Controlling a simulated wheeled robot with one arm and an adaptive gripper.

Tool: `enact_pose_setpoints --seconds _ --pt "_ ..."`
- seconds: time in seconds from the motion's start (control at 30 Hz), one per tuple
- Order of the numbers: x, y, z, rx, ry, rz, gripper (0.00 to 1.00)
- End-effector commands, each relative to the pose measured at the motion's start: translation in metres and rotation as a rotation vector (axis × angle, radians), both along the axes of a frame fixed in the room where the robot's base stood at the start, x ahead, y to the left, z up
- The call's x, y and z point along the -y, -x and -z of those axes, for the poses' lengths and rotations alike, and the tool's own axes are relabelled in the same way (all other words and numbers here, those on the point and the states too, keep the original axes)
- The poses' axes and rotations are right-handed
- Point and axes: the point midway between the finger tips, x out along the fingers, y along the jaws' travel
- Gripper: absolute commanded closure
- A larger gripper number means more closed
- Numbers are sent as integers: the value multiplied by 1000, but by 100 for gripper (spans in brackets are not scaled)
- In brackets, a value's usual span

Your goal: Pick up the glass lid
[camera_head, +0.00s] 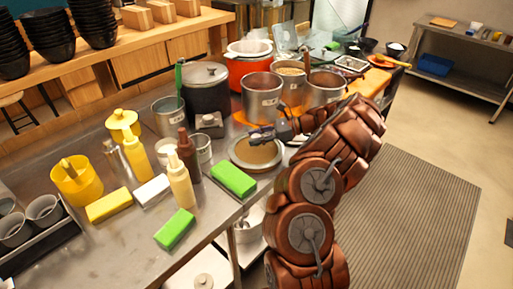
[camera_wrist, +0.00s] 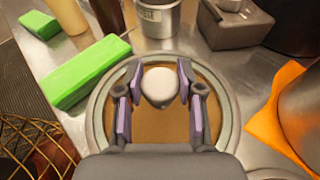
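The glass lid (camera_head: 236,161) is a round brown-tinted disc with a pale grey rim, lying on the steel counter near its front edge. In the wrist view its rim (camera_wrist: 232,112) circles my gripper (camera_wrist: 160,80), and its white knob (camera_wrist: 160,86) sits between the two fingers. The finger pads stand either side of the knob with a narrow gap showing on each side, so the gripper looks open around it. In the head view my gripper (camera_head: 266,134) is over the lid's far part, and the knob is hidden.
Green blocks (camera_head: 234,179) and sauce bottles (camera_head: 179,182) stand left of the lid. A grey box (camera_head: 210,124), a dark pot (camera_head: 206,95) and steel containers (camera_head: 262,97) on an orange cloth (camera_wrist: 270,122) stand behind it. The counter edge is close in front.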

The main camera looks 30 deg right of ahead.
Motion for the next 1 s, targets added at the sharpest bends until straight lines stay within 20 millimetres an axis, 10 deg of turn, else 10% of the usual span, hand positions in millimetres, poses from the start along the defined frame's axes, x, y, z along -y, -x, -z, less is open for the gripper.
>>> enact_pose_setpoints --seconds 0.3,1.0 --pt "0 0 0 0 0 -1 100" --pt "0 0 -25 5 0 0 100"
